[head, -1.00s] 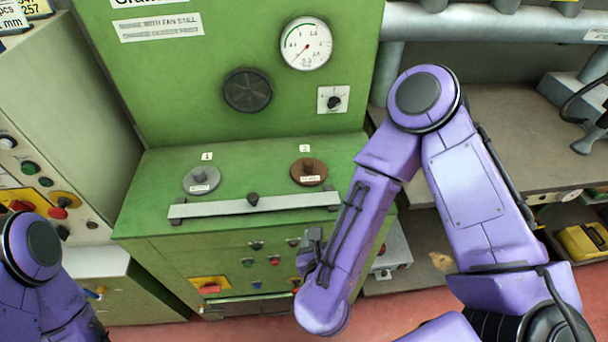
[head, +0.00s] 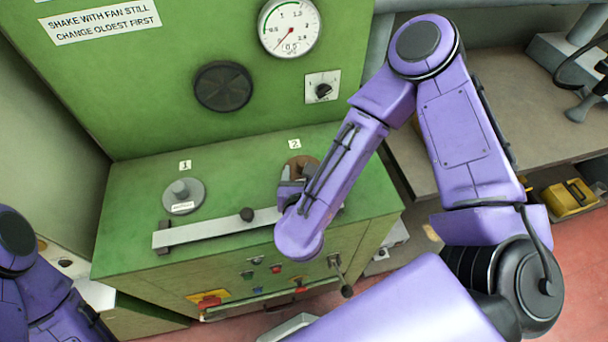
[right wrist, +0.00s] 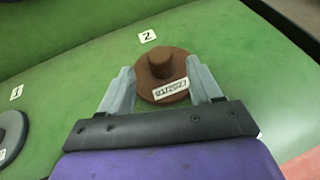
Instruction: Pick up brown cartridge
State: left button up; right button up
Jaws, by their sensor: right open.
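The brown cartridge (head: 301,164) sits in the green cabinet's top beside the label 2, partly hidden by my right gripper (head: 290,186) in the head view. In the right wrist view the brown cartridge (right wrist: 164,74) is a round disc with a raised knob and a date tag reading 01/2027. My right gripper (right wrist: 160,88) is open, its two fingers on either side of the near part of the disc. I cannot tell whether they touch it. My left arm shows at the left edge of the head view, but its gripper is out of view.
A grey cartridge (head: 183,196) sits beside label 1. A pale bar (head: 215,228) with a dark knob crosses the cabinet top (head: 130,215) in front of the cartridges. A gauge (head: 289,27) and black round vent (head: 223,87) are on the upright panel behind.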

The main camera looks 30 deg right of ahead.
aim_at(303, 163)
jog(key=x, duration=0.1)
jog(key=p+x, duration=0.1)
jog(key=x, duration=0.1)
jog(key=p+x, duration=0.1)
jog(key=shift+w+d+r, duration=0.15)
jog(key=shift+w+r, duration=0.05)
jog(key=shift+w, duration=0.15)
jog(key=shift+w+d+f, duration=0.2)
jog(key=shift+d, duration=0.1)
jog(key=shift+a, duration=0.15)
grip_shut()
jog(key=shift+r, duration=0.15)
